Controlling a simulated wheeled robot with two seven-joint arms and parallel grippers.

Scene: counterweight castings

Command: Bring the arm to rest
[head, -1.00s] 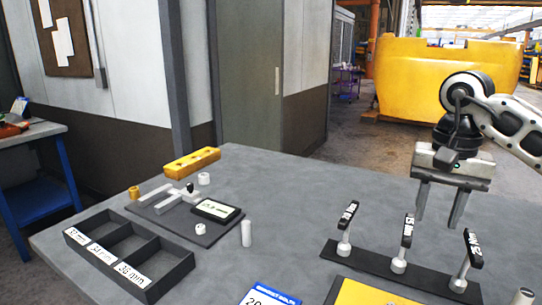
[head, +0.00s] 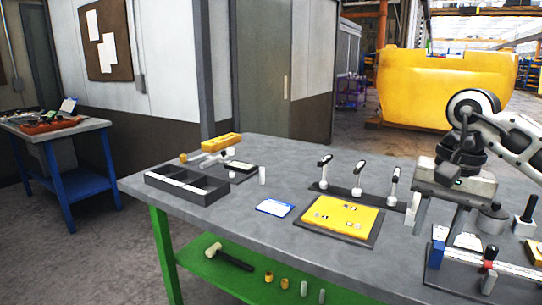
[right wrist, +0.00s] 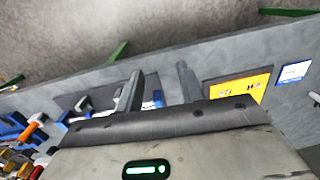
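My right gripper (head: 439,222) hangs at the right of the head view, above the grey workbench (head: 290,158), with its fingers pointing down. The two fingers stand apart with nothing between them. In the right wrist view, the same open fingers (right wrist: 161,86) stick out beyond the gripper body, with a gap between them. The bench's surface shows behind them. My left gripper is in neither current view.
A dark rack with upright tools (head: 357,181), a yellow plate (head: 341,217), a blue-edged card (head: 274,208) and a divided tray (head: 187,192) lie on the bench. A clamp-like fixture (head: 490,265) is below right. A mallet (head: 229,257) lies on the green shelf.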

